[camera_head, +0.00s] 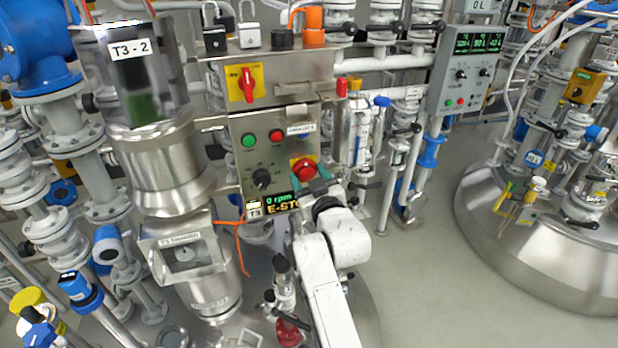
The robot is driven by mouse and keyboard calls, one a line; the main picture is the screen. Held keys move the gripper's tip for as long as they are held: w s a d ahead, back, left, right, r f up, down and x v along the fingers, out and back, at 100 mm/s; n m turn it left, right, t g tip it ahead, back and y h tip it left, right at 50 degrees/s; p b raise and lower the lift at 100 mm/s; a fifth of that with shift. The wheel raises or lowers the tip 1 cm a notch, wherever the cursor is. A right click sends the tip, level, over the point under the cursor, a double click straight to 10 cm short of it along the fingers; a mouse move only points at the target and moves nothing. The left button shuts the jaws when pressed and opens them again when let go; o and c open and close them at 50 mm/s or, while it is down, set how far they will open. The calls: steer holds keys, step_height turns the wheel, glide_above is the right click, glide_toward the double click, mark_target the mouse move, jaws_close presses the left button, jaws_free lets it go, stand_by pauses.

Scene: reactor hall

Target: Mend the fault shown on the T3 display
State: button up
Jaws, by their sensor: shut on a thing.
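The T3 control box (244,166) stands in the middle of the view. Its display (270,204) at the bottom reads "0 rpm" and "E-STO", with the rest hidden behind my gripper. A red emergency-stop button (303,168) on a yellow plate sits at the box's right side. My gripper (311,181) is at this button, with its teal fingers shut on it. Green (249,141) and red (276,136) buttons and a black knob (262,178) sit on the same face. A red rotary switch (247,84) on a yellow plate is on the upper box.
The T3-2 vessel (150,85) is close on the left. A grey panel (470,75) with green readouts and a large steel tank (545,245) are on the right. Bare floor (430,285) lies between.

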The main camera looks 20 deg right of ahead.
steer(key=c, duration=0.3)
steer(key=shift+m, duration=0.3)
steer(key=m+b, duration=0.2)
steer(key=m, duration=0.1)
steer(key=shift+f, duration=0.1)
steer(key=m+b, duration=0.2)
steer(key=m, duration=0.3)
stand_by(0.4)
steer(key=o, duration=1.1)
steer(key=shift+c, duration=0.2)
